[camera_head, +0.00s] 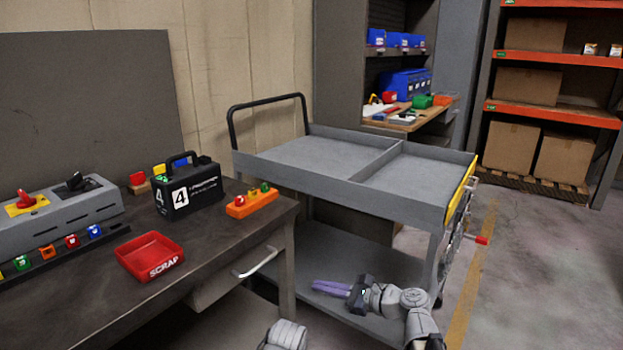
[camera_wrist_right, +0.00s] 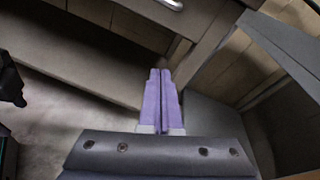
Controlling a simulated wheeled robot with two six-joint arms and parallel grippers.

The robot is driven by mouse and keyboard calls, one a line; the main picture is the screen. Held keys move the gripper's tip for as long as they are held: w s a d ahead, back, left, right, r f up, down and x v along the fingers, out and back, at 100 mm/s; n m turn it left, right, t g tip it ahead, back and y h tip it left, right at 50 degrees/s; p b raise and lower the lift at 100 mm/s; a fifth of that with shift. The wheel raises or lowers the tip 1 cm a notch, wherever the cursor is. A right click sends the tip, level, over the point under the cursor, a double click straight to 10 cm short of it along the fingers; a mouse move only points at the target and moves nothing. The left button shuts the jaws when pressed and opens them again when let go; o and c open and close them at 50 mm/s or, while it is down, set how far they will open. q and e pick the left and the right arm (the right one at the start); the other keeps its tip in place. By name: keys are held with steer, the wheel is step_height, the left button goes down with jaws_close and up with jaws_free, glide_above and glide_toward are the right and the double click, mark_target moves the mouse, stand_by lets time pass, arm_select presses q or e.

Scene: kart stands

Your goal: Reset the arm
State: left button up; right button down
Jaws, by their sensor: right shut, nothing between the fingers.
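My right gripper (camera_head: 331,288) has purple fingers and is low at the bottom of the head view, in front of the grey cart (camera_head: 345,187). It points left, toward the workbench side. In the right wrist view the two purple fingers (camera_wrist_right: 161,98) lie together, shut with nothing between them. My left gripper is not in view. Only a grey-white piece of my own arm shows at the bottom edge of the head view.
The dark workbench (camera_head: 90,262) on the left holds a red scrap tray (camera_head: 150,257), a black box marked 4 (camera_head: 188,190) and an orange block (camera_head: 252,203). Its drawer handle (camera_head: 256,263) sticks out. Orange shelving (camera_head: 555,112) with cartons stands at right. The floor at right is clear.

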steer(key=s+f+n+g+h, duration=0.3)
steer(key=s+f+n, duration=0.1)
steer(key=f+n, duration=0.35)
steer(key=s+d+f+n+g+h, duration=0.4)
steer(key=s+d+f+n+h, duration=0.55)
steer(key=d+n, duration=0.3)
steer(key=s+a+n+g+h, duration=0.15)
steer(key=s+a+n, duration=0.3)
steer(key=a, duration=0.55)
step_height(320, 180, up, 33)
steer(key=s+p, duration=0.1)
steer(key=p, duration=3.2)
steer(key=shift+a+r+p, duration=0.2)
steer(key=shift+p, duration=0.1)
